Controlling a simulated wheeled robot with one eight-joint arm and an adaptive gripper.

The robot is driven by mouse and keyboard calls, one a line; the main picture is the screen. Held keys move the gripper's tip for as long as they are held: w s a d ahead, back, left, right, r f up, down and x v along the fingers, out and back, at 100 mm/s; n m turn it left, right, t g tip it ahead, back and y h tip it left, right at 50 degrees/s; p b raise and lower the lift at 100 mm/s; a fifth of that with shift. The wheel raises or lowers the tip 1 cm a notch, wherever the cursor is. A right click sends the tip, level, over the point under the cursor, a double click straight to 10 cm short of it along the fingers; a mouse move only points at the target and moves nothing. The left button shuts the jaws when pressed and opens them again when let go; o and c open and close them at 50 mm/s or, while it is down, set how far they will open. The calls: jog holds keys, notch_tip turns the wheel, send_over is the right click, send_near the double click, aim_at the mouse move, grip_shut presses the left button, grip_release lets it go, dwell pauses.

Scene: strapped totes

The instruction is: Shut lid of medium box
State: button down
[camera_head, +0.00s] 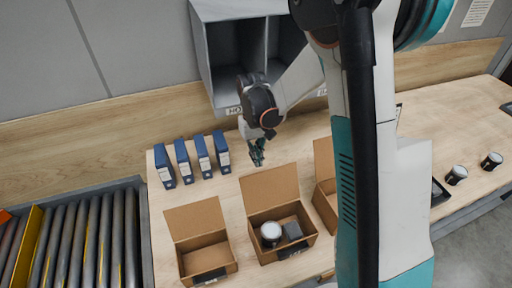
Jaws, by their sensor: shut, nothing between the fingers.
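Three open cardboard boxes stand in a row on the wooden table. The middle box (305,243) seems to be the medium one; its lid (270,188) stands up at the back, open. Inside it are a dark cup with a white top (270,233) and a dark grey block (292,231). My gripper (257,156) is shut and empty, above the table behind the raised lid, apart from it as far as I can tell.
A smaller open, empty box (207,262) stands to the left. Another open box (326,207) at right is partly hidden by my arm. Several blue binders (164,167) stand behind left. A grey shelf unit (232,55) hangs at the back. A roller conveyor (85,245) lies left.

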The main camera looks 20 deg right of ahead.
aim_at(270, 187)
jog(key=shift+s+f, duration=0.2)
jog(key=shift+s, duration=0.8)
jog(key=shift+s+f, duration=0.15)
jog(key=shift+s, duration=0.8)
jog(key=shift+r, duration=0.15)
